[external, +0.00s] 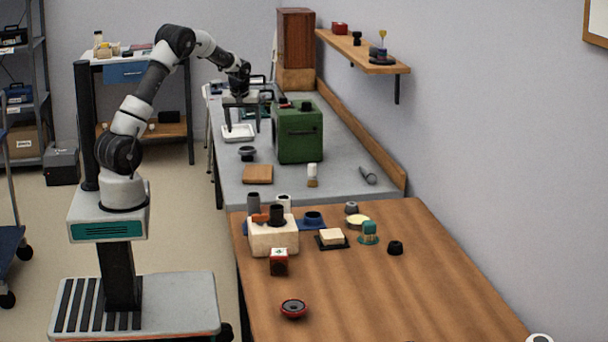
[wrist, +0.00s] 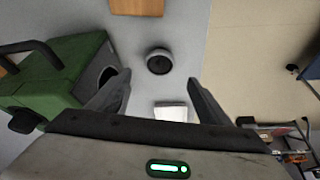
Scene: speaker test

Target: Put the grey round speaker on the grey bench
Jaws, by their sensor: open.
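The grey round speaker (external: 247,153), a low disc with a dark centre, rests on the grey bench (external: 222,182), between a white tray and a square wooden board. In the wrist view the speaker (wrist: 159,61) lies flat between and slightly beyond my fingertips, touching neither. My gripper (external: 242,128) is open and empty, pointing down above the bench near the white tray. In the wrist view my gripper (wrist: 158,78) shows its two fingers spread wide.
A green box (external: 298,133) with a handle stands close right of my gripper. The white tray (external: 238,135) lies below it, and the wooden board (external: 257,174) is nearer the camera. The wooden table (external: 350,300) holds several items, including a red round speaker (external: 293,309).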

